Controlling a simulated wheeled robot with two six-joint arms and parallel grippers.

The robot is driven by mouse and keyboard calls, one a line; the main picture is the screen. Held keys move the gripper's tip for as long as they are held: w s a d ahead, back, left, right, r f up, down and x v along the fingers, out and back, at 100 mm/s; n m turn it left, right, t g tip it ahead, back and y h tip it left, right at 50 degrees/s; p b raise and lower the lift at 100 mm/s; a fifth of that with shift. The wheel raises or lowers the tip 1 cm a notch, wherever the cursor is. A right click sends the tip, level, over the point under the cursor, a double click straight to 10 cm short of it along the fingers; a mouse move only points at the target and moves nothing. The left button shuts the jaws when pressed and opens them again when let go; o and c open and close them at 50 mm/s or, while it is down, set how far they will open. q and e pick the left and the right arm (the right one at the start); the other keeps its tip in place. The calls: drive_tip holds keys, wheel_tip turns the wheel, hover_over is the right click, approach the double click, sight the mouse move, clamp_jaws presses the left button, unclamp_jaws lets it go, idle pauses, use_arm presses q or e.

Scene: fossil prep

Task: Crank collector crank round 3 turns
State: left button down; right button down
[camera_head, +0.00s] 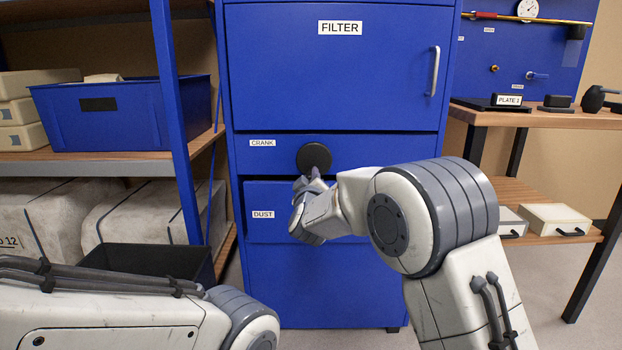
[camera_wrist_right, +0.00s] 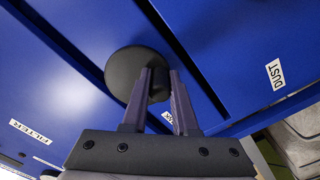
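The collector crank is a dark round disc (camera_head: 314,157) on the front of the blue cabinet, right of the CRANK label (camera_head: 262,143). In the right wrist view the disc (camera_wrist_right: 127,72) has a short dark handle (camera_wrist_right: 160,86) standing out from it. My right gripper (camera_head: 309,180) is at the lower edge of the disc. In the wrist view its two fingers (camera_wrist_right: 163,76) lie on either side of the handle, which fills the gap near the tips. The contact itself is partly hidden. Only part of my left arm shows at lower left; its gripper is out of view.
The blue cabinet (camera_head: 290,75) has a FILTER door with a handle (camera_head: 434,71) above and a DUST drawer (camera_head: 262,229) below the crank. A shelf with a blue bin (camera_head: 130,125) stands left, a dark open bin (camera_head: 150,260) below it. A wooden bench (camera_head: 545,117) stands right.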

sight(320, 150)
drive_tip(key=shift+a, duration=0.1)
